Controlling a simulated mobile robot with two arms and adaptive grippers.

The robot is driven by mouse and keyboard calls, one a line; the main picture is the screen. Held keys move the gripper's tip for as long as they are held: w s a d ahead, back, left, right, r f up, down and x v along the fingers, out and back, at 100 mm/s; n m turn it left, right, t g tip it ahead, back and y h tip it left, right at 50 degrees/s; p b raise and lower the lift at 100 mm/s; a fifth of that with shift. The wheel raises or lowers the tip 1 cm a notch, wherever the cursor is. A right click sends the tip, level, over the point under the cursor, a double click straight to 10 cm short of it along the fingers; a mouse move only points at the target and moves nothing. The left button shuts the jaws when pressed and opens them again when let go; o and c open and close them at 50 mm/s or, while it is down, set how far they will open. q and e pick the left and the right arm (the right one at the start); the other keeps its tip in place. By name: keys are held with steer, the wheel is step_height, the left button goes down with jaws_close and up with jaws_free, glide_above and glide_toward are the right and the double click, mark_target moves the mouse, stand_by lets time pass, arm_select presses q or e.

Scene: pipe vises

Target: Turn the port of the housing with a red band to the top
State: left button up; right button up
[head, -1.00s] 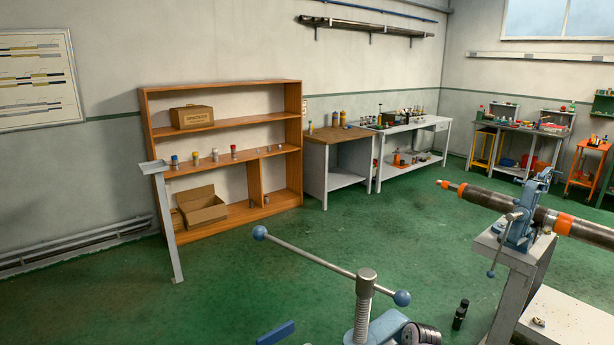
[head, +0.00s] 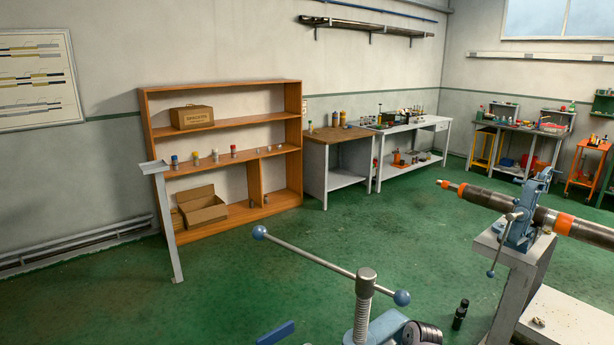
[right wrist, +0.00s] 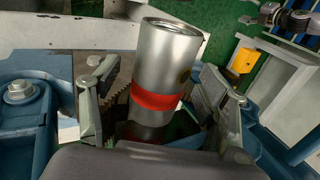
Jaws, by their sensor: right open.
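The housing with a red band (right wrist: 165,70) is a silver metal cylinder in the right wrist view, its red band (right wrist: 157,103) near its lower end. A small dark brownish spot shows on its right side, above the band; I cannot tell for sure whether it is the port. My right gripper (right wrist: 150,108) is open, with one finger on each side of the housing; contact is not clear. Blue vise parts (right wrist: 25,110) flank it. In the head view a blue vise with a long bar handle (head: 330,267) stands in the foreground. Neither gripper shows there.
A second blue vise (head: 520,225) on a grey stand holds a dark pipe with orange bands (head: 495,203) at the right. A wooden shelf (head: 222,145) and workbenches (head: 340,140) line the walls.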

steer(key=v, duration=1.1)
steer(key=s+a+f+m+t+h, duration=0.1)
steer(key=s+f+t, duration=0.1)
steer(key=s+f, duration=0.45)
steer(key=s+f+m+t+h, duration=0.1)
steer(key=s+f, duration=0.3)
steer(key=s, duration=0.5)
steer(key=s+d+r+m+t+h, duration=0.15)
steer(key=s+r+m+t, duration=0.4)
steer(key=s, duration=0.85)
step_height(320, 180, down, 30)
steer(key=n+g+b, duration=0.2)
steer(key=g+b, duration=0.1)
steer(key=b, duration=0.4)
steer(key=s+d+f+b, duration=0.1)
steer(key=s+f+b, duration=0.1)
steer(key=s+f, duration=0.7)
steer(key=s+d+f+g+b, duration=0.1)
steer(key=s+f+b, duration=0.2)
steer(key=s+f, duration=0.6)
step_height(320, 180, down, 5)
steer(key=shift+d+r+h, duration=0.2)
steer(key=shift+d+h, duration=0.1)
steer(key=shift+h, duration=0.05)
